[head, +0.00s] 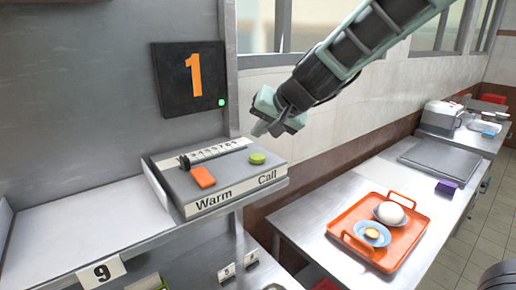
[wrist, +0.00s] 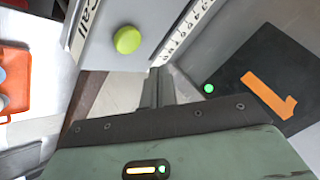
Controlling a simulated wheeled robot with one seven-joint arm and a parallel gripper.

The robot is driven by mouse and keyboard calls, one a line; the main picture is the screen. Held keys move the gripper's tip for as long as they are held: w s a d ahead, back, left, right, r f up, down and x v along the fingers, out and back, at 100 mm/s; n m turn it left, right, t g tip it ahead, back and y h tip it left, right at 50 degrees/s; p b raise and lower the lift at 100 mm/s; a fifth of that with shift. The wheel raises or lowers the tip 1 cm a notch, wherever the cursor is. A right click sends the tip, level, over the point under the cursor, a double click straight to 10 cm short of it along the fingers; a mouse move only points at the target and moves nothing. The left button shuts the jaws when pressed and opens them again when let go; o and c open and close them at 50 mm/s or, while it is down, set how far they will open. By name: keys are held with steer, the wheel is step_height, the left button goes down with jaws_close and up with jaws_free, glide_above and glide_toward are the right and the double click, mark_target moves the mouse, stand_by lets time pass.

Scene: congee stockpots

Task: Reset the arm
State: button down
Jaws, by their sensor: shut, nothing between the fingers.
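My gripper (head: 262,128) is shut and empty. In the head view it hangs in the air above the back of a grey control box (head: 222,178), with the arm reaching in from the upper right. The box has an orange rocker (head: 203,177) by the word Warm, a green button (head: 257,158) by the word Call, and a numbered scale with a dark knob at its left end. In the wrist view the closed fingers (wrist: 158,88) point past the box edge, apart from the green button (wrist: 127,40).
A dark sign (head: 188,78) with an orange 1 and a lit green dot hangs on the wall. An orange tray (head: 345,242) with dishes stands on the steel counter at right. The left shelf top is bare.

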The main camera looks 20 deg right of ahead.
steer(key=shift+r+p, duration=0.5)
steer(key=shift+r, duration=0.45)
steer(key=shift+f, duration=0.1)
steer(key=s+a+f+n+g+b, duration=0.1)
steer(key=s+a+f, duration=0.1)
steer(key=s+a+f+n+g+b, duration=0.1)
steer(key=s+a+f, duration=0.1)
steer(key=s, duration=0.1)
steer(key=s+a+f+n+y+b, duration=0.1)
steer(key=s+a+f, duration=0.1)
steer(key=s, duration=0.1)
steer(key=shift+s+a+f+g, duration=0.2)
steer(key=shift+a+g, duration=0.1)
steer(key=shift+g, duration=0.1)
steer(key=s+f+n+g+h+b, duration=0.2)
steer(key=s+f+n, duration=0.2)
steer(key=s, duration=0.8)
steer(key=s+f+n+g+h+b, duration=0.2)
steer(key=s+f+n, duration=0.3)
steer(key=s+f, duration=0.4)
steer(key=s+g+b, duration=0.1)
steer(key=s, duration=0.2)
steer(key=shift+f+g, duration=0.25)
steer(key=shift+g, duration=0.05)
